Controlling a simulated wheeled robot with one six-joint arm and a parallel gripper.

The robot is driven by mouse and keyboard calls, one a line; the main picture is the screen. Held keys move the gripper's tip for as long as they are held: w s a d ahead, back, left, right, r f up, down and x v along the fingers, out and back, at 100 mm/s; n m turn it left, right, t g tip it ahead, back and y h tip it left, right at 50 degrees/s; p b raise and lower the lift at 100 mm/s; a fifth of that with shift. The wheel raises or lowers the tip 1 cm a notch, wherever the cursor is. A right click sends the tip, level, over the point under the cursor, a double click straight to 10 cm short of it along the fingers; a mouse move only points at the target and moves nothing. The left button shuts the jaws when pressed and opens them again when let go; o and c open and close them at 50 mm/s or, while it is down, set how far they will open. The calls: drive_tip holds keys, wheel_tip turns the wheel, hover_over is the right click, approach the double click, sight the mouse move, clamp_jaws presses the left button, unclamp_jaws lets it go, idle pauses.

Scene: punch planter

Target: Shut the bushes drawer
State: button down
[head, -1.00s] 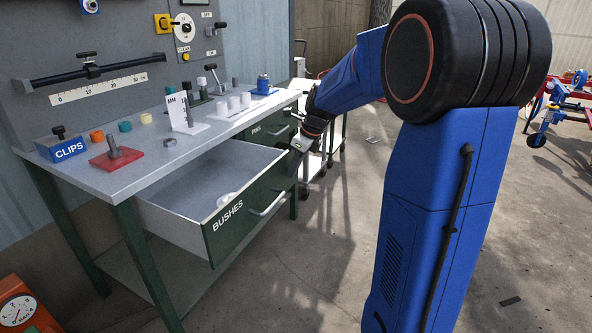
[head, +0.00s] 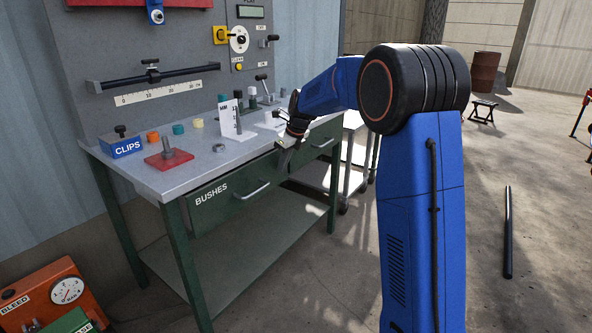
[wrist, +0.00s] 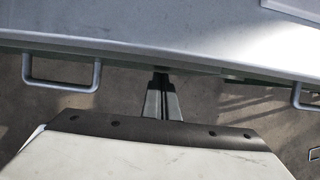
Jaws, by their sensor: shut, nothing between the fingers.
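The green bushes drawer (head: 232,196) sits in the left of the bench front in the head view, flush under the top, with no interior showing. Its bar handle (head: 252,191) also shows in the wrist view (wrist: 62,84). My gripper (head: 283,165) is at the bench front by the right end of this drawer. In the wrist view my gripper (wrist: 162,84) is shut and empty, its tips close to the bench edge. I cannot tell whether the tips touch the drawer front.
The bench top (head: 190,178) holds a red block with a post (head: 169,158), the blue CLIPS box (head: 121,143), several coloured rings and a white card (head: 230,120). A second drawer (head: 318,146) is to the right. An orange gauge box (head: 48,296) stands at lower left.

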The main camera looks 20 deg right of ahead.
drive_tip(key=shift+w+a+r, duration=0.15)
drive_tip(key=shift+w+a, duration=0.6)
drive_tip(key=shift+w, duration=0.25)
drive_tip(key=shift+w+r, duration=0.1)
